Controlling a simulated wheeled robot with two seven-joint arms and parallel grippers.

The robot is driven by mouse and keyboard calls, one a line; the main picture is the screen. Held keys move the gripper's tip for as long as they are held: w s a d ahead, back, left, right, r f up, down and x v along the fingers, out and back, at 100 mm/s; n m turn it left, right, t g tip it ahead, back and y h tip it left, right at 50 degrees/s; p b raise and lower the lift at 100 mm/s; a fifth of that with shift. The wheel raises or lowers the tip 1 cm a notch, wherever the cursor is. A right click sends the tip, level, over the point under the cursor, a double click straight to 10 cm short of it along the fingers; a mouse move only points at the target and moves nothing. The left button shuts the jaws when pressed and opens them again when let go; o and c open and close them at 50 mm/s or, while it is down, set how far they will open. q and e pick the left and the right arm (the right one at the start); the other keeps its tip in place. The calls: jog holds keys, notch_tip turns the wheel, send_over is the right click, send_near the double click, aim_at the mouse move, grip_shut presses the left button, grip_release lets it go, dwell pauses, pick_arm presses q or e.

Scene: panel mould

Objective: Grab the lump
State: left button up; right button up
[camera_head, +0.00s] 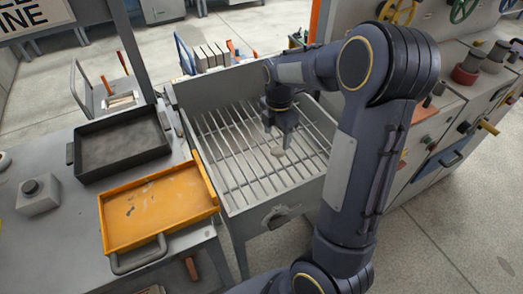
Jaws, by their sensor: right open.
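A small grey-beige lump (278,151) lies on the slatted metal grate (240,170) of a grey bin, near its middle. My right gripper (279,143) points down right above the lump, its fingers apart, with the fingertips close to it. I cannot tell whether the fingertips touch the lump or the slats. My right arm comes in from the lower right and covers the right side of the grate. My left gripper is not in view.
The grey bin's raised walls (180,128) surround the grate. An orange tray (155,208) and a black tray (120,143) lie on the bench at left. A console with handwheels and knobs (467,75) stands at right, beyond my arm.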

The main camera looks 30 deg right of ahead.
aim_at(278, 148)
jog(key=f, duration=0.7)
jog(key=shift+s+d+p, duration=0.15)
jog(key=shift+d+p, duration=0.05)
jog(key=shift+p, duration=0.15)
jog(key=shift+r, duration=0.1)
jog(key=c, duration=1.1)
